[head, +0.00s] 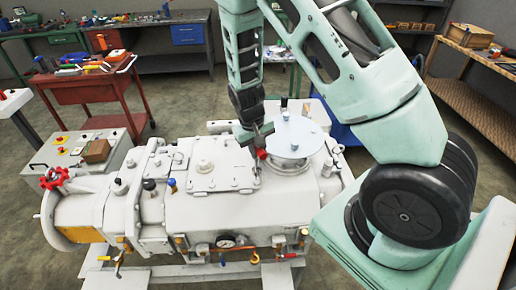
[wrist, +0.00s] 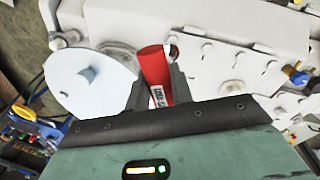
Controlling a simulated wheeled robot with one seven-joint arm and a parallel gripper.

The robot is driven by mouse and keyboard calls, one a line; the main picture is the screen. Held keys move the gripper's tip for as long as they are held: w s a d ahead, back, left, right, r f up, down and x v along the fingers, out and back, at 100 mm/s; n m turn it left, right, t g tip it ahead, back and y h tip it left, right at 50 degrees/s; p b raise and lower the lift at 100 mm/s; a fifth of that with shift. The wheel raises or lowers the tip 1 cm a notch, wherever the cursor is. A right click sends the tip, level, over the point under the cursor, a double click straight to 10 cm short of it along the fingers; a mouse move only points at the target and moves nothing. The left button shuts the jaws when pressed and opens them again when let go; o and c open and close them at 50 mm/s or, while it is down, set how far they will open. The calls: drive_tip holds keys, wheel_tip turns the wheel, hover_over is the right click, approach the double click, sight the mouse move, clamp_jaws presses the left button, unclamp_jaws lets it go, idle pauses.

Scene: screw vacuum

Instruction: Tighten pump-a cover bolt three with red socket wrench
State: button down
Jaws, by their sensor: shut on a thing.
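My gripper (head: 258,136) is shut on the red socket wrench (head: 262,154), just left of the light-blue round cover (head: 292,143) on top of the white pump body. In the wrist view my gripper (wrist: 158,82) has the wrench's red barrel (wrist: 154,66) between its dark fingers, with white lettering on the side. Which one is bolt three cannot be told. The wrench looks apart from that bolt.
The white pump (head: 250,210) carries a flat square plate (head: 212,165), a gauge (head: 226,241) and several fittings. A red handwheel (head: 55,180) is at its left. A red cart (head: 88,85) with tools and workbenches (head: 165,40) stand behind. My arm crosses the right side.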

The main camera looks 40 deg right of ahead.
drive_tip(key=b, duration=0.3)
hover_over(258, 172)
drive_tip(key=shift+w+d+f, duration=0.1)
drive_tip(key=shift+f, duration=1.1)
drive_tip(key=shift+w+d+f, duration=0.1)
drive_tip(key=shift+f, duration=1.05)
drive_tip(key=shift+f+b, duration=0.5)
drive_tip(key=shift+f, duration=0.15)
drive_tip(key=shift+m, duration=0.3)
drive_tip(key=m, duration=0.2)
drive_tip(key=m+p, duration=0.1)
drive_tip(key=m, duration=0.3)
drive_tip(key=shift+a+g+y+p, duration=0.25)
drive_tip(key=shift+g+y+p, duration=0.05)
drive_tip(key=shift+g+p, duration=0.1)
drive_tip(key=m, duration=0.3)
drive_tip(key=m+p, duration=0.1)
drive_tip(key=m, duration=0.2)
drive_tip(key=shift+w+a+f+g+y, duration=0.2)
drive_tip(key=shift+g+y, duration=0.1)
drive_tip(key=shift+y, duration=0.1)
drive_tip(key=shift+s, duration=0.1)
drive_tip(key=shift+n, duration=0.6)
drive_tip(key=shift+d+r+p, duration=0.1)
drive_tip(key=shift+p, duration=0.25)
